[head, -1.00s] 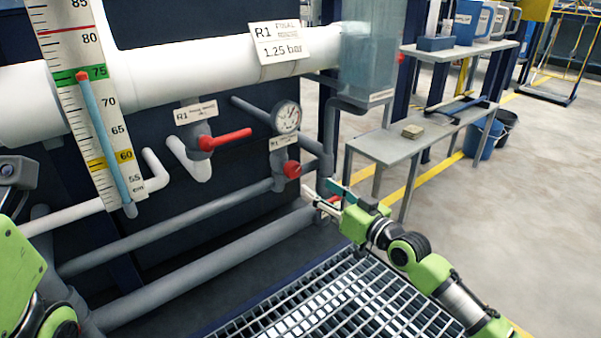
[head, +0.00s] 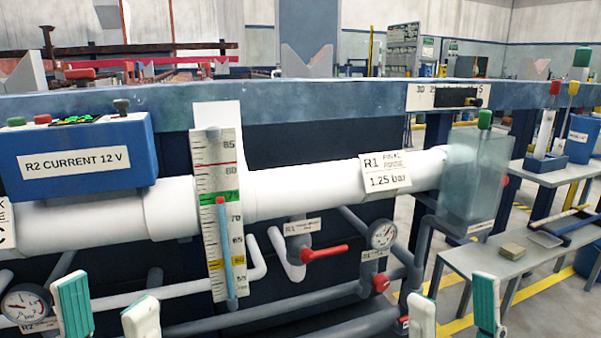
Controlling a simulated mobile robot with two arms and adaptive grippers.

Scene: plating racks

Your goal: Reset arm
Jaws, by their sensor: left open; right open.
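My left gripper (head: 106,292) shows at the bottom left of the head view. Its two fingers, one teal and one pale, stand upright and well apart, with nothing between them. My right gripper (head: 454,290) shows at the bottom right in the same upright pose, open and empty. Both grippers appear in front of the pipework and are not seen gripping it. The rest of both arms is below the picture edge.
A blue R2 current box (head: 75,162) sits upper left. A grey bench (head: 500,262) stands right, with floor beyond.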

